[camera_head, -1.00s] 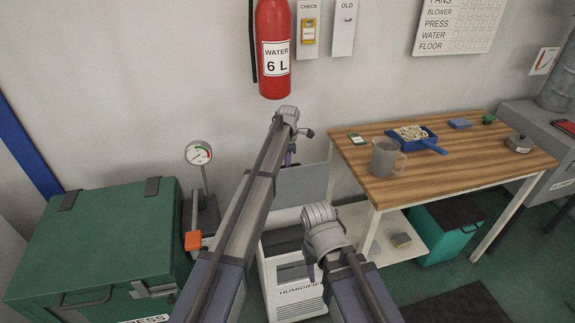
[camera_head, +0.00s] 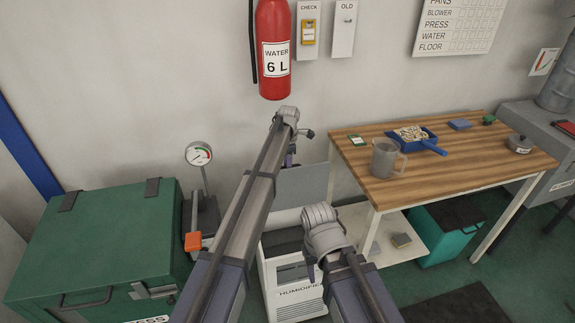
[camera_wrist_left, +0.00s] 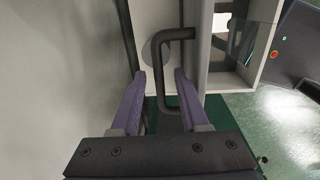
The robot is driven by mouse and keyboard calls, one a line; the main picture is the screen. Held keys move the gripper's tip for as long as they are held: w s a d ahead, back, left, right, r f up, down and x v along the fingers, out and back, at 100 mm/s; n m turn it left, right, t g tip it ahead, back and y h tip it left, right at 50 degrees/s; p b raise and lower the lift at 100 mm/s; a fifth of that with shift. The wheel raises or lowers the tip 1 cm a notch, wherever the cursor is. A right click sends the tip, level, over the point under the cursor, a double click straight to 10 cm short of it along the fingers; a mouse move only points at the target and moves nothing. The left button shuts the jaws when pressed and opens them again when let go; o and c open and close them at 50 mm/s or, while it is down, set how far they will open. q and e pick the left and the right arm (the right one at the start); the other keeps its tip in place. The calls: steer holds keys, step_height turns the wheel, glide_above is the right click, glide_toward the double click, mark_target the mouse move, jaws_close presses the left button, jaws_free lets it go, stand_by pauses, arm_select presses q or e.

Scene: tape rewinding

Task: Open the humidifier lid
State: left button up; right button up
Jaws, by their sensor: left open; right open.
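The white humidifier (camera_head: 294,299) stands on the floor, partly behind my arms. A grey panel (camera_head: 304,187), which looks like its raised lid, stands upright above its back. In the left wrist view a dark bar handle (camera_wrist_left: 163,75) on a pale surface shows between the fingers of my left gripper (camera_wrist_left: 160,73). The fingers are open and stand apart on either side of the bar. In the head view my left gripper (camera_head: 291,158) is beside the panel, mostly hidden by its wrist. My right gripper (camera_head: 309,264) is over the humidifier's front top, its fingers mostly hidden.
A green chest (camera_head: 100,245) and a gauge (camera_head: 199,154) on a stand are at the left. A wooden table (camera_head: 450,168) with a grey jug (camera_head: 384,160) and a blue tray (camera_head: 430,146) is at the right. A fire extinguisher (camera_head: 273,75) hangs on the wall above my left gripper.

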arm_select(q)
step_height(320, 180, up, 8)
steer(key=p, duration=0.7)
steer(key=shift+s+p, duration=0.25)
steer(key=shift+p, duration=0.1)
steer(key=shift+d+f, duration=0.1)
steer(key=shift+f, duration=0.05)
steer(key=s+a+m, duration=0.4)
steer(key=s+m, duration=0.3)
steer(key=s, duration=0.6)
steer(key=s+a+m, duration=0.4)
steer(key=s+m, duration=0.3)
steer(key=s, duration=0.6)
steer(key=s+a+m, duration=0.4)
steer(key=s+m, duration=0.4)
steer(key=s, duration=0.5)
steer(key=s+d+m+g+y, duration=0.1)
steer(key=s+d+m, duration=0.2)
steer(key=d, duration=0.8)
steer(key=shift+s+d, duration=0.2)
steer(key=shift+s, duration=0.7)
